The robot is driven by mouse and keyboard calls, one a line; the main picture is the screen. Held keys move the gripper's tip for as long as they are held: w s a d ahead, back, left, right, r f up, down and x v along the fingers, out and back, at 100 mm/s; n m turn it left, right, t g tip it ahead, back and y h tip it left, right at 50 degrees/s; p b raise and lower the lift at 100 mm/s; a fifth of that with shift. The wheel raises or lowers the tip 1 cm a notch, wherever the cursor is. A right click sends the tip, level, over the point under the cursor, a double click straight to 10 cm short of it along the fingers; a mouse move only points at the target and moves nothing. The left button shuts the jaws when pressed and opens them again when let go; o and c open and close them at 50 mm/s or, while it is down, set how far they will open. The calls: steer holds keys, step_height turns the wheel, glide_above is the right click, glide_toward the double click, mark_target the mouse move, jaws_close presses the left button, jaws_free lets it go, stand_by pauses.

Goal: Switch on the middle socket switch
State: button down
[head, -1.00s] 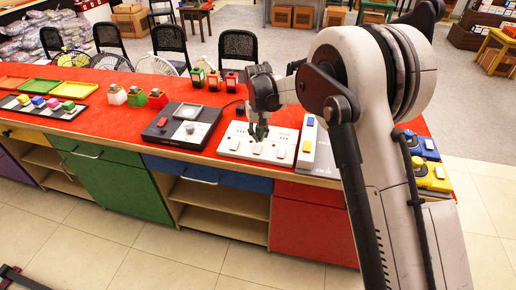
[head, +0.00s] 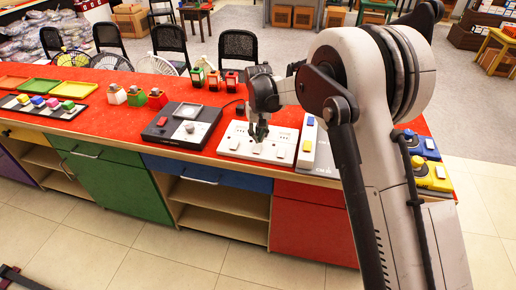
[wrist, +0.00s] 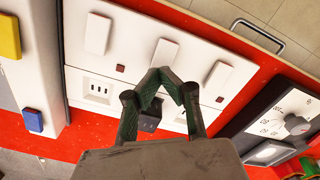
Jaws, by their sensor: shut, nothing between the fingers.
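The white socket panel (head: 239,152) lies on the red counter and shows three pale rocker switches in a row. The middle socket switch (head: 257,149) is just below my gripper (head: 259,139) in the head view. In the wrist view, the middle switch (wrist: 160,60) lies just beyond the fingertips of my gripper (wrist: 166,76), between the other two switches. The fingers are shut and empty, with their tips together. I cannot tell whether they touch the switch. A black plug (wrist: 148,118) shows partly behind the fingers. The middle switch's on or off state is unclear.
A black device with a dial (head: 178,128) stands left of the panel. A white box with yellow and blue buttons (head: 318,155) stands close on its right. Several red, white and green items stand behind and left on the counter. The counter's front edge is close.

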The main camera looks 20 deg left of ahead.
mark_target(258, 145)
steer(key=shift+f+b, duration=0.75)
steer(key=shift+f, duration=0.35)
stand_by(0.6)
steer(key=shift+r+p, duration=1.1)
steer(key=shift+r, duration=2.45)
